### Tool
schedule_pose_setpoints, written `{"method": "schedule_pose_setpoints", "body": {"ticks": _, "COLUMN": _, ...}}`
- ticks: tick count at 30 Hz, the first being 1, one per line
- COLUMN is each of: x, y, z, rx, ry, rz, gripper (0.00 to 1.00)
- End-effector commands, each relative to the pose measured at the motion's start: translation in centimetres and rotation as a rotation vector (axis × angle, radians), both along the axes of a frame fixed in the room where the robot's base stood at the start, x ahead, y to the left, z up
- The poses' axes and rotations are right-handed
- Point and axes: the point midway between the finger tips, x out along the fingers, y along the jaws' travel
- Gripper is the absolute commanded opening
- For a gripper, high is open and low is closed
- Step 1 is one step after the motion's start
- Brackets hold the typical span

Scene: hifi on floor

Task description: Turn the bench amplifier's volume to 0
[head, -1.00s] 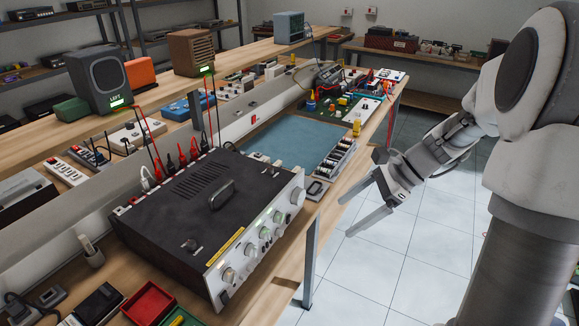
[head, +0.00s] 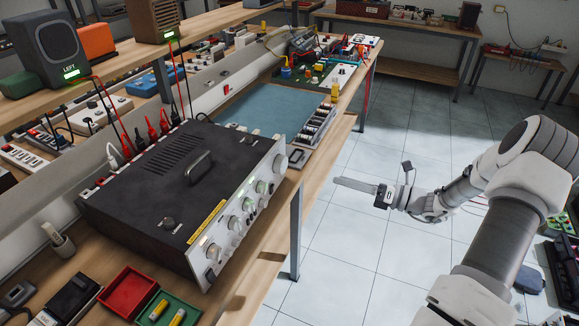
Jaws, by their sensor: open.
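The bench amplifier (head: 170,190) is a black box with a silver front panel (head: 240,214), standing on the wooden bench at the left. A row of round silver knobs shows along that panel, with a larger knob (head: 279,163) at its far end. I cannot read which knob is the volume or where it points. My gripper (head: 357,186) is open and empty over the tiled floor, right of the amplifier and clear of the bench edge. It is seen side-on, with its fingers pointing left toward the panel's far end.
Red and green trays (head: 128,292) sit at the bench's near end. Cables run from the amplifier's back to speakers (head: 63,48) on a shelf. A blue mat (head: 258,108) lies beyond the amplifier. The tiled floor (head: 400,130) is open between the bench and my arm.

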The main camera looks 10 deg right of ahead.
Motion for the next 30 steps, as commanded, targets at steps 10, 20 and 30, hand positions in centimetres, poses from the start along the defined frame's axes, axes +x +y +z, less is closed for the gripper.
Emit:
{"method": "schedule_pose_setpoints", "body": {"ticks": 10, "x": 4.2, "y": 6.1, "z": 0.0, "rx": -0.002, "ry": -0.001, "rz": 0.007, "gripper": 0.96}}
{"method": "schedule_pose_setpoints", "body": {"ticks": 20, "x": 8.0, "y": 11.3, "z": 0.0, "rx": -0.004, "ry": -0.001, "rz": 0.006, "gripper": 0.96}}
{"method": "schedule_pose_setpoints", "body": {"ticks": 30, "x": 9.5, "y": 13.2, "z": 0.0, "rx": -0.004, "ry": -0.001, "rz": 0.003, "gripper": 0.96}}
